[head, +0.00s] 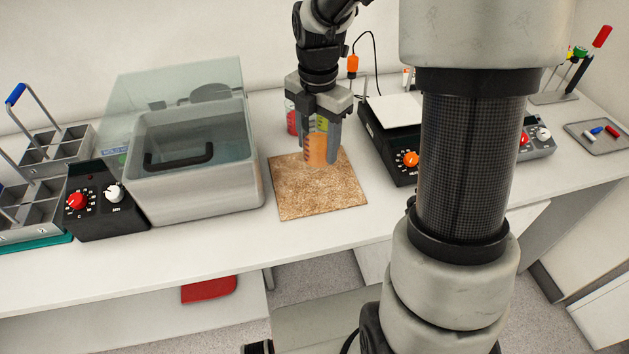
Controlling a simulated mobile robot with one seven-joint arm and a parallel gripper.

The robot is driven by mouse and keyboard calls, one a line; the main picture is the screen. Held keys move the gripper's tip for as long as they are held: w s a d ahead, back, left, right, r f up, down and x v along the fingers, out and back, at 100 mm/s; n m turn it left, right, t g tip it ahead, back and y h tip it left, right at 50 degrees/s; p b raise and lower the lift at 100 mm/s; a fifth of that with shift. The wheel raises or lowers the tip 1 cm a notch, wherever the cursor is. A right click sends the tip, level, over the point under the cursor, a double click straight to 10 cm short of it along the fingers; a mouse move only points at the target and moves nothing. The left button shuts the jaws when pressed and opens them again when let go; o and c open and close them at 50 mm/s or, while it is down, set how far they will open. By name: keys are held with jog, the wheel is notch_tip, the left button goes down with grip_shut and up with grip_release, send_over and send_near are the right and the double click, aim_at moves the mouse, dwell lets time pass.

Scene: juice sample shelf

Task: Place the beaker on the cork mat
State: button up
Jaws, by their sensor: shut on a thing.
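The cork mat (322,191) is a brown speckled square on the white bench, in the middle of the head view. My gripper (318,140) points down over the mat's back part and is shut on the beaker (316,150). The beaker looks upright and holds orange liquid, with a greenish part higher up. The fingers hide parts of its sides. Its base appears over the back half of the mat; I cannot tell whether it touches the mat.
A water bath (195,180) with a raised clear lid stands left of the mat. A black hotplate device (392,150) stands to the right. A red-filled vessel (291,120) is just behind my gripper. Grey racks (55,150) stand far left. The mat's front half is bare.

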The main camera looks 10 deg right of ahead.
jog(key=shift+f+n, duration=0.15)
jog(key=shift+n, duration=0.15)
notch_tip(320, 180, down, 10)
jog(key=shift+r+b, duration=0.1)
jog(key=shift+b, duration=0.3)
jog(key=shift+f, duration=0.25)
jog(key=o, duration=1.2)
jog(key=shift+r, duration=0.1)
jog(key=shift+o, duration=0.2)
